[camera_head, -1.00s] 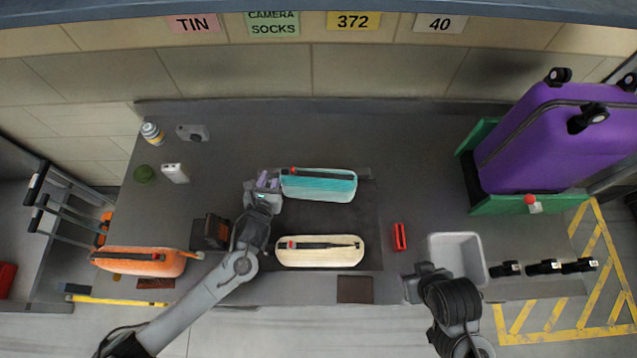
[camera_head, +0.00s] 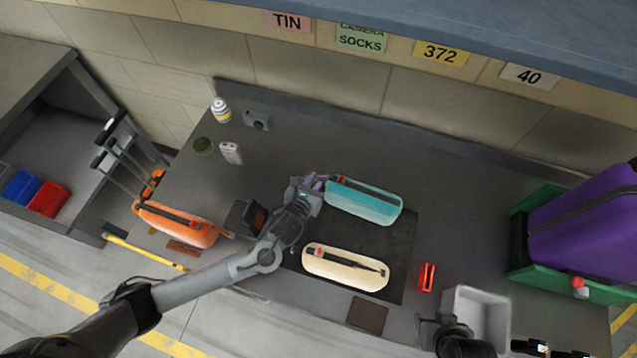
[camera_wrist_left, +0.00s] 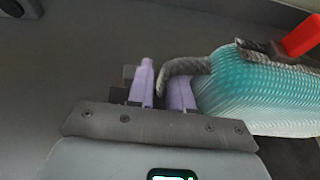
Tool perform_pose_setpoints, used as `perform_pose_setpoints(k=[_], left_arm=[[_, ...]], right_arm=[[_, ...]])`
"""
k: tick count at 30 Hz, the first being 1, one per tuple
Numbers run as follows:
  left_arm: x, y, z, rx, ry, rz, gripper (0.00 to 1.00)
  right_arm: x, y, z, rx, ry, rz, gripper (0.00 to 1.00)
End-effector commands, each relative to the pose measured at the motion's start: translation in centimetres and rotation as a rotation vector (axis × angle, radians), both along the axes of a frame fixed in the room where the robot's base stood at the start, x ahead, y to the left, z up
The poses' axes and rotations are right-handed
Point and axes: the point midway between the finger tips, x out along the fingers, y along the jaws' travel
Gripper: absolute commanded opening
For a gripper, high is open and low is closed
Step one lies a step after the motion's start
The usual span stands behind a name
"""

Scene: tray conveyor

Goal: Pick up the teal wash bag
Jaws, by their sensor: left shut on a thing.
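The teal wash bag (camera_head: 366,205) lies on the dark mat, with a dark strap and a red tab along its top. It also shows in the left wrist view (camera_wrist_left: 255,90), at the right. My left gripper (camera_head: 317,182) is at the bag's left end. In the left wrist view its two lilac fingers (camera_wrist_left: 163,85) are shut on the bag's grey cord loop, which curves in between them. The bag looks to be resting on the surface. My right gripper (camera_head: 428,322) is at the table's front edge by a grey bin, small and partly cut off; its jaws are unclear.
A cream bag (camera_head: 345,268) lies just in front of the teal one. An orange bag (camera_head: 178,224) is at the left edge. A dark box (camera_head: 246,217) stands near my left arm. A purple suitcase (camera_head: 590,230) sits in a green tray at right. The table behind the teal bag is clear.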

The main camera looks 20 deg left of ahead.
Motion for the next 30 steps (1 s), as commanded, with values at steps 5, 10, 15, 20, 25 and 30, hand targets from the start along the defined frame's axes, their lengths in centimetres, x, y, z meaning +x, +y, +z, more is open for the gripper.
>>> perform_pose_setpoints(k=[5,10,15,20,25,30], left_arm=[[-0.1,-0.8,3.0,-0.007,-0.005,-0.002,0.0],[-1.1,-4.1,5.0,-0.009,-0.005,-0.002,0.0],[-2.0,-7.1,6.9,-0.009,-0.005,-0.002,0.0],[-2.7,-9.2,8.2,-0.008,-0.003,0.001,0.0],[-3.1,-10.6,9.1,-0.005,-0.005,0.001,0.0],[-3.3,-11.2,9.3,-0.004,-0.004,0.002,0.0]], right_arm=[[0.0,-0.1,0.7,-0.005,0.0,0.003,0.43],[0.0,-0.1,1.1,-0.007,0.0,0.005,0.43],[0.0,-0.2,1.6,-0.008,0.0,0.005,0.43],[0.0,-0.2,2.1,-0.008,0.0,0.005,0.43],[0.0,-0.1,2.4,-0.007,0.0,0.004,0.43],[0.0,-0.1,2.5,-0.004,-0.001,0.003,0.43]])
